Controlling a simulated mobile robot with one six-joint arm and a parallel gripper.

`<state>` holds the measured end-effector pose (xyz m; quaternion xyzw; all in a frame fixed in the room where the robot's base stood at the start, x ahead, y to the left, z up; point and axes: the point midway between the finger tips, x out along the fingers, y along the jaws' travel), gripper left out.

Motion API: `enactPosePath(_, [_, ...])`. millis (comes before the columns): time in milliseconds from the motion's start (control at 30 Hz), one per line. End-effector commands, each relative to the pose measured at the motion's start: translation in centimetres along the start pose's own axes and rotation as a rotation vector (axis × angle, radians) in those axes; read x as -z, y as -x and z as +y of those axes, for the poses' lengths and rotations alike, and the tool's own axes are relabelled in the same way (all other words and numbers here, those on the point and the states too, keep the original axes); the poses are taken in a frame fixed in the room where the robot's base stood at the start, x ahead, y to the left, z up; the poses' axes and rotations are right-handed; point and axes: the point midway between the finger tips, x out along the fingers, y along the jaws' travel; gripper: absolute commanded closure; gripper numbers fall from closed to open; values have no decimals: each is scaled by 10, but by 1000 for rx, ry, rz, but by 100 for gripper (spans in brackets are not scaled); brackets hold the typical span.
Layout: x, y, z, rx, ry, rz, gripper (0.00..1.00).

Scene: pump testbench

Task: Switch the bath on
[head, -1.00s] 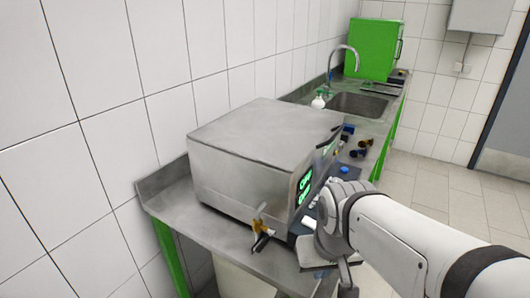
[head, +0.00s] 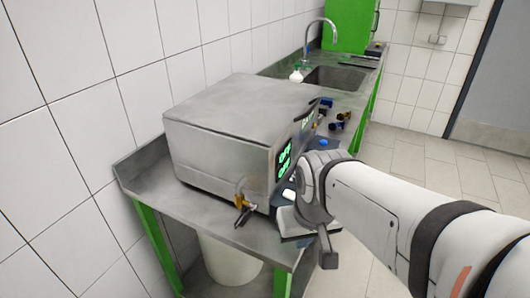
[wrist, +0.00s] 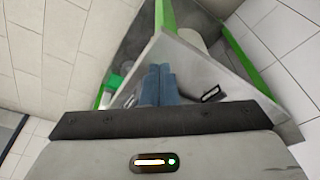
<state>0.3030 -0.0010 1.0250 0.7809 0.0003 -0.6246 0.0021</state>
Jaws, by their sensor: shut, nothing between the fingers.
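The bath is a grey steel box (head: 225,140) on the metal bench, with lit green digits on the display (head: 284,158) of its right-facing front. A tap with a yellow part (head: 241,200) sticks out low on its near side. My arm reaches in from the right, and its end is close beside the bath's front. The fingertips are hidden in the head view. In the wrist view my gripper (wrist: 156,72) shows two blue-grey fingers closed together with nothing between them. They overlap a grey surface there; I cannot tell whether they touch it. I cannot make out the bath's switch.
Blue and dark fittings (head: 341,122) lie on the bench beyond the bath. Farther back are a sink (head: 335,77) with a curved faucet and a green cabinet (head: 349,24). A white bucket (head: 228,262) stands under the bench. Open floor lies to the right.

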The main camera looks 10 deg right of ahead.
Motion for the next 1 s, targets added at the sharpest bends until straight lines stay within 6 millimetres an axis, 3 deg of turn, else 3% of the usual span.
enactPosePath(133, [3, 1, 0, 2, 8, -1, 100])
enactPosePath(267, [18, 5, 3, 18, 62, -8, 100])
enactPosePath(700, [134, 40, 38, 181, 569, 26, 100])
enactPosePath(1000, [181, 53, 63, 249, 826, 104, 100])
